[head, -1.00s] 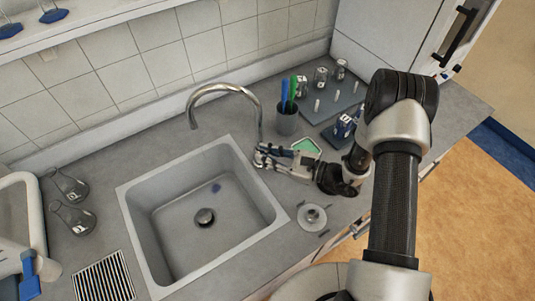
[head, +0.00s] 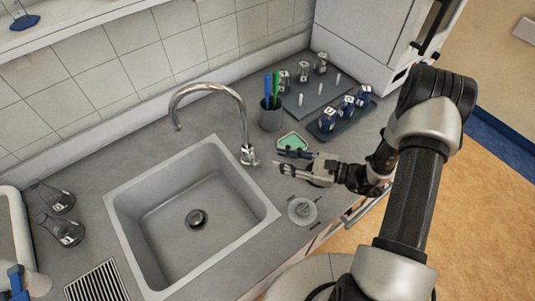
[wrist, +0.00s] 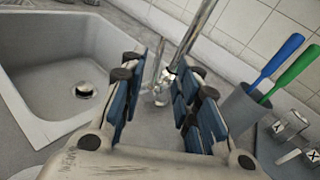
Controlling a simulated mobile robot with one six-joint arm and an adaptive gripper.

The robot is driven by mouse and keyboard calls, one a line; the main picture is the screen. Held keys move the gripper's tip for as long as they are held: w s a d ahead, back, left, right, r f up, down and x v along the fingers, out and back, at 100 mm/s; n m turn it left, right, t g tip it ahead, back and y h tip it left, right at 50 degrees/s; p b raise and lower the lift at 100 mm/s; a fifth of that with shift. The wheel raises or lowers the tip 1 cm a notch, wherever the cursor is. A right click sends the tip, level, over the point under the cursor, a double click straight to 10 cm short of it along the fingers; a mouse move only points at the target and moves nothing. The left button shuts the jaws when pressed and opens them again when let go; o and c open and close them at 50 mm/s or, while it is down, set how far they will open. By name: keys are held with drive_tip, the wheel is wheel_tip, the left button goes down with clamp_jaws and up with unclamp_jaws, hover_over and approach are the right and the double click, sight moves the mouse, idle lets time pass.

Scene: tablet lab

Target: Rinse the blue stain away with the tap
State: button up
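The grey sink (head: 150,195) is set into the counter, and no blue stain shows in its basin around the drain (head: 196,218). The chrome tap (head: 243,120) stands at the sink's back right corner, its spout arching over the basin. No water stream shows from the spout. The tap's base (head: 249,155) also shows in the wrist view (wrist: 161,95), beyond and between my fingers. My gripper (head: 281,161) is open and empty, just right of the tap base and apart from it. Its blue-padded fingers (wrist: 165,85) point toward the tap.
A cup (head: 271,117) with blue and green tools, a green-topped dish (head: 292,141) and a dark rack (head: 335,125) of labelled bottles stand close behind my gripper. A round grey piece (head: 302,210) lies in front. Flasks (head: 62,232) stand left.

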drive_tip(key=shift+v, duration=1.15)
